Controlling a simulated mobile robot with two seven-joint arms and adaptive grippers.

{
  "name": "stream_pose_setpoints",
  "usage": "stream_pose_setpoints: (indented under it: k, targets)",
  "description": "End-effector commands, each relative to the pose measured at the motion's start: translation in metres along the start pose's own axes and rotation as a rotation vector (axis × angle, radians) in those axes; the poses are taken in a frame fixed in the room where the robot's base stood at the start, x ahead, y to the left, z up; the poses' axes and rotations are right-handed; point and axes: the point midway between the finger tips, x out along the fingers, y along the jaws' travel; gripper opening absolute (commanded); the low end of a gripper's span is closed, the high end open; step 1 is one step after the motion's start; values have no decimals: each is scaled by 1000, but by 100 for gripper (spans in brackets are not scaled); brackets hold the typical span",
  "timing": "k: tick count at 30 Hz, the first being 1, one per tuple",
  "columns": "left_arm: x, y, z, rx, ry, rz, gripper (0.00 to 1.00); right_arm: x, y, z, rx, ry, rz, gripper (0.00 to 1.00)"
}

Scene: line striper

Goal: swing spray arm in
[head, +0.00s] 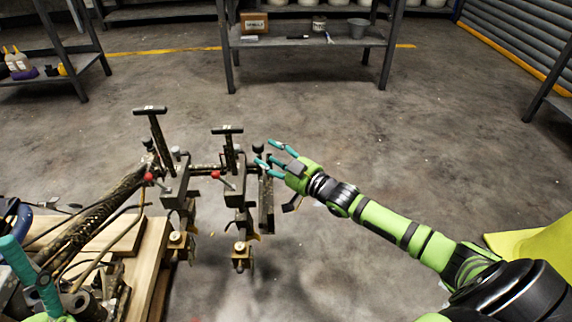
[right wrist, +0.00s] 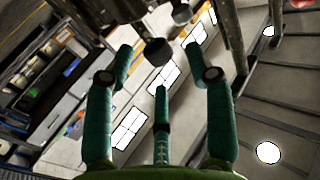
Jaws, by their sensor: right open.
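The line striper's spray arm (head: 205,167) reaches out to the right from the machine at the left of the head view. It carries two upright clamps with T-handles (head: 150,110), red ball knobs (head: 215,174) and hanging spray parts (head: 241,250). A black knob (head: 258,149) stands near its outer end. My right gripper (head: 266,154) is open and empty beside that end. In the right wrist view, the black knob (right wrist: 157,52) shows beyond the spread teal fingers (right wrist: 158,68); contact is not clear. My left gripper (head: 35,277) shows partly at the lower left; its grip is unclear.
A wooden pallet (head: 150,265) and cables lie by the machine at the left. A shelf (head: 305,42) with a small box and a bucket stands at the back. Another shelf (head: 60,65) with bottles is at the left. The concrete floor between is clear.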

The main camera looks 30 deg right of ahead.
Motion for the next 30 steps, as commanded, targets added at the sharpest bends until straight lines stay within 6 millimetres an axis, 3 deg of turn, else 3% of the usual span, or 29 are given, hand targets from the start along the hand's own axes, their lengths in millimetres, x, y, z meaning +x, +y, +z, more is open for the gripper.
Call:
stream_pose_setpoints:
  k: [6,12,30]
  targets:
    - [0,0,0,0,-1,0,47,-37,-1,1,2,-1,-1,54]
    - [0,0,0,0,-1,0,47,-53,-1,-1,2,3,-2,54]
    - [0,0,0,1,-1,0,47,-56,-1,-2,2,4,-2,54]
